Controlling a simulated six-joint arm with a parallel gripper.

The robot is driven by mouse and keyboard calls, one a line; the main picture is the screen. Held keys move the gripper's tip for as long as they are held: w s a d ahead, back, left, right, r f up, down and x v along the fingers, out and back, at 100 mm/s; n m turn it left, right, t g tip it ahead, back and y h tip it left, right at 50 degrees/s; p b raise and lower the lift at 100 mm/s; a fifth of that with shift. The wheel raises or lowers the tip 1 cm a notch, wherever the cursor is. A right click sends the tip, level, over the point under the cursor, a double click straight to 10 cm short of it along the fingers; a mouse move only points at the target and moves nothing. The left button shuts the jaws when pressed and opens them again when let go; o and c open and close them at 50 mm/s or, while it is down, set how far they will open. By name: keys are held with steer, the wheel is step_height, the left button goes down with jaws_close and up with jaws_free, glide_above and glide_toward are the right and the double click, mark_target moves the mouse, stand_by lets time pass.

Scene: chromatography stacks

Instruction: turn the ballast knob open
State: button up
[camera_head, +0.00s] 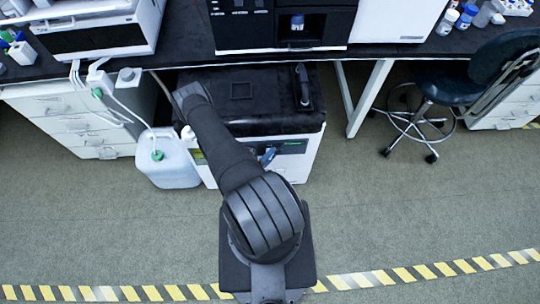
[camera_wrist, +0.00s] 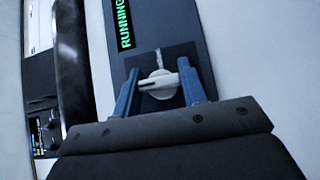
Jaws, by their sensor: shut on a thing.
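The ballast knob (camera_wrist: 160,83) is a pale round knob with a raised bar, on a dark square plate of the machine's front panel. In the wrist view its bar lies nearly crosswise, and a pale mark extends from the knob toward the top. My gripper (camera_wrist: 158,88) has its two blue fingers on either side of the knob and is shut on it. In the head view my gripper (camera_head: 268,157) is at the machine's front panel (camera_head: 293,147), and the knob is hidden there.
The panel's display (camera_wrist: 124,24) reads RUNNING in green. The white machine (camera_head: 300,165) with a black top stands under the bench. A pale jug (camera_head: 168,165) with tubing stands left of it. A stool (camera_head: 425,90) is at the right. The floor in front is clear.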

steer(key=m+g+y, duration=0.2)
steer(key=m, duration=0.1)
steer(key=shift+y, duration=0.4)
steer(key=m+g+y, duration=0.1)
steer(key=m+y, duration=0.1)
steer(key=y, duration=0.1)
steer(key=shift+d, duration=0.1)
steer(key=m+y, duration=0.2)
steer(key=y, duration=0.1)
steer(key=shift+g+y, duration=0.3)
steer(key=shift+m+y, duration=1)
steer(key=shift+y, duration=0.7)
steer(key=o, duration=1)
